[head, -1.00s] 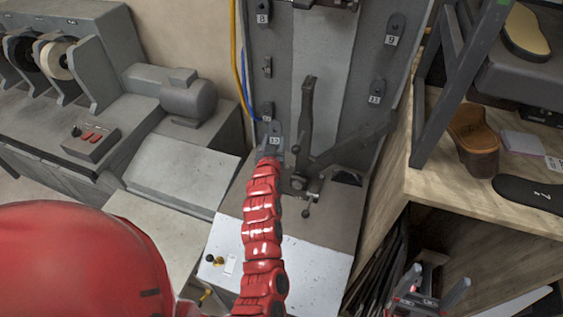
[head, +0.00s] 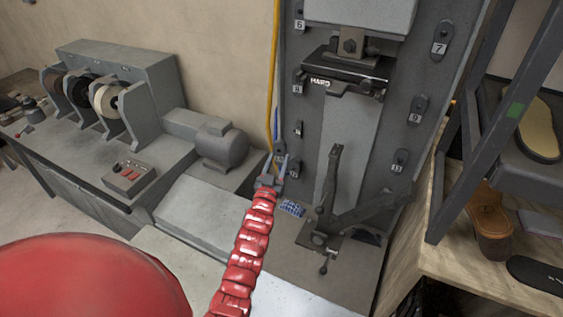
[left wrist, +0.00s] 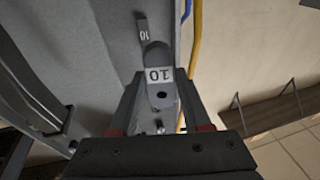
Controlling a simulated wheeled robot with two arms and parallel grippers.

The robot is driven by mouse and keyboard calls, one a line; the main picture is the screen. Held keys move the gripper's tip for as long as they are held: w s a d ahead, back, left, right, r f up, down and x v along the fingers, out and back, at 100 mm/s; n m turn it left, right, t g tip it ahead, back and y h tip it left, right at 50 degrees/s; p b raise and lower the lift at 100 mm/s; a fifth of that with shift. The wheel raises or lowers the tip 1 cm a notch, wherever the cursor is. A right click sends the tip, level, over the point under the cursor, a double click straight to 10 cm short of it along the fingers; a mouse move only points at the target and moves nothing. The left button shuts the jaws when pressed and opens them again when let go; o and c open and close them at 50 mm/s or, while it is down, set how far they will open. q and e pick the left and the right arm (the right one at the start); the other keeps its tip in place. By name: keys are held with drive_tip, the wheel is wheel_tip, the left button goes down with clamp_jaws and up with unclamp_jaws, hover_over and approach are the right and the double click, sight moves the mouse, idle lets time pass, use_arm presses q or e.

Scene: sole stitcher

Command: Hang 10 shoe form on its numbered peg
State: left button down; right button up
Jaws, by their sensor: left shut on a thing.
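My left gripper (head: 271,178) is at the left edge of the grey upright machine column, low down. In the left wrist view it is shut on the dark grey 10 shoe form (left wrist: 155,55), which has a white "10" label and a hole below it. A second "10" label (left wrist: 145,36) shows on a grey piece just beyond the form. In the head view, a small white label (head: 294,171) is close to the right of the gripper. I cannot tell whether the form touches a peg. My right gripper is not in view.
Other numbered places line the column, among them 7 (head: 439,48) and 9 (head: 415,117). A black lever arm (head: 331,185) stands right of my gripper. A yellow hose (head: 273,85) runs on the left.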

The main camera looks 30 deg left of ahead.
use_arm(q)
drive_tip(key=w+b, duration=0.5)
drive_tip(key=w, duration=0.4)
drive_tip(key=shift+a, duration=0.25)
idle(0.4)
idle(0.5)
drive_tip(key=shift+w+b, duration=0.3)
drive_tip(key=shift+b, duration=0.25)
drive_tip(key=shift+w+b, duration=0.3)
drive_tip(key=shift+b, duration=0.05)
drive_tip(key=shift+w, duration=0.15)
drive_tip(key=shift+w, duration=0.1)
idle(0.5)
